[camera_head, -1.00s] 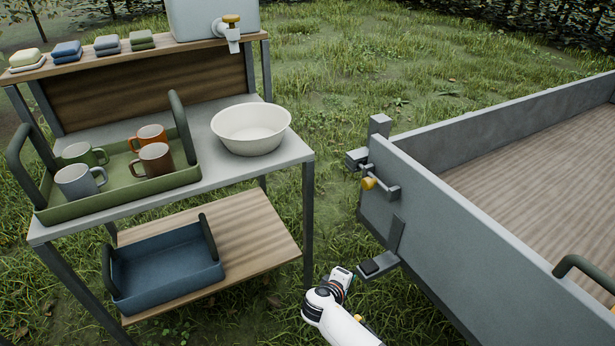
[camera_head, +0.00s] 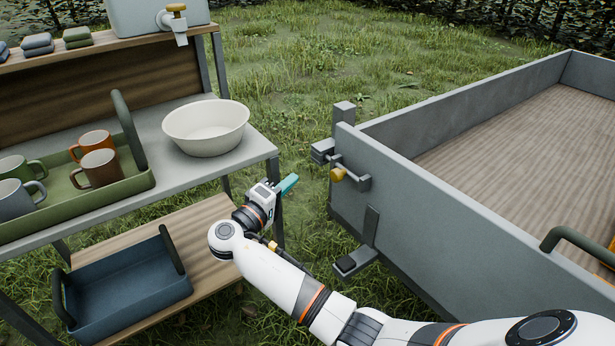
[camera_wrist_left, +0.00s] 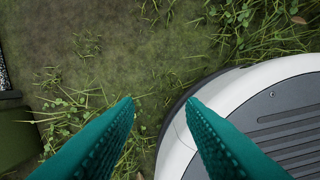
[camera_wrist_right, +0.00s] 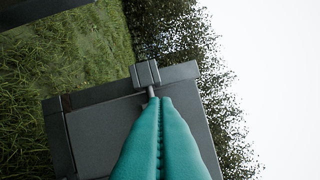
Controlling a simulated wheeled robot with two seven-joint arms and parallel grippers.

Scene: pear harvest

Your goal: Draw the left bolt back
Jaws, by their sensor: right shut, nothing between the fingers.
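The left bolt (camera_head: 352,178) is a grey rod with a yellow knob (camera_head: 337,174), on the near end panel of the grey trailer (camera_head: 450,220). Beside its left end is a grey block (camera_head: 322,150) at the corner post. My right gripper (camera_head: 289,184) is shut and empty, in the gap between the table and the trailer, left of the knob and apart from it. In the right wrist view its teal fingers (camera_wrist_right: 160,98) cover part of the panel; the knob does not show there. My left gripper (camera_wrist_left: 160,101) is open and empty over the grass.
At left stands a table (camera_head: 190,178) with a white bowl (camera_head: 206,128), a green tray (camera_head: 140,185) with mugs and a lower shelf with a blue tray (camera_head: 135,285). A grey bracket (camera_head: 355,262) juts from the trailer below the bolt. A dark handle (camera_head: 578,238) is at right.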

